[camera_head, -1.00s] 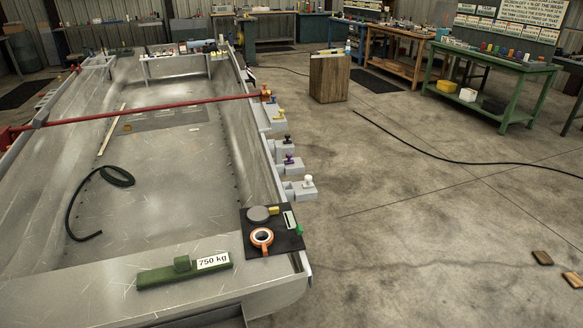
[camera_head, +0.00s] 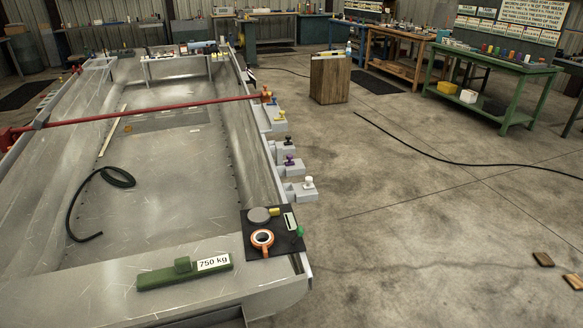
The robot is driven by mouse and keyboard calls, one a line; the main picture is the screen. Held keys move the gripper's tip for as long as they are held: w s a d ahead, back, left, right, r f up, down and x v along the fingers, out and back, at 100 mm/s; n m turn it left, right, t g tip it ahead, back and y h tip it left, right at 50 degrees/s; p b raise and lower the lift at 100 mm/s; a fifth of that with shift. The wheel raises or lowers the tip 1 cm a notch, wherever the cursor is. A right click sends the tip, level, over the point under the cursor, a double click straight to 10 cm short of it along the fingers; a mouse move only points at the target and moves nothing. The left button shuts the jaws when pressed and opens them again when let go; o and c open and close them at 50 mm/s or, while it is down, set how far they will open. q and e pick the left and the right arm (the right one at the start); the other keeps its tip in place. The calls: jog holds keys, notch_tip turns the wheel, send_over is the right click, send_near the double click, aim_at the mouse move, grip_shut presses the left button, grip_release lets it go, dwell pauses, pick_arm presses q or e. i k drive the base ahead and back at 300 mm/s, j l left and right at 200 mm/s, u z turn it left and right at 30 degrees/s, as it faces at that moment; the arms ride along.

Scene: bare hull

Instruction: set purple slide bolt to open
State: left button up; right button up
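The purple slide bolt (camera_head: 289,160) is a small purple knob on a grey block, on the outer right side of the hull. It sits between a black-knobbed bolt (camera_head: 287,141) behind it and a white-knobbed bolt (camera_head: 308,182) in front of it. A yellow-knobbed bolt (camera_head: 281,113) is farther back. The knobs are small, and I cannot tell how far the purple one has slid. Neither of my grippers is in view.
The open grey hull (camera_head: 150,210) fills the left, with a red bar (camera_head: 150,108) across it. A black mat (camera_head: 285,247) with an orange tape roll (camera_head: 262,239) lies on its near right corner. A green 750 kg handle block (camera_head: 183,274) is nearby.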

aim_at(289, 155)
jog(key=i+l+u, duration=0.1)
jog(key=i+l, duration=0.4)
jog(key=i+l+u, duration=0.15)
jog(key=i+l, duration=0.3)
jog(key=i+l+u, duration=0.1)
jog(key=i+l, duration=0.3)
jog(key=l, duration=0.25)
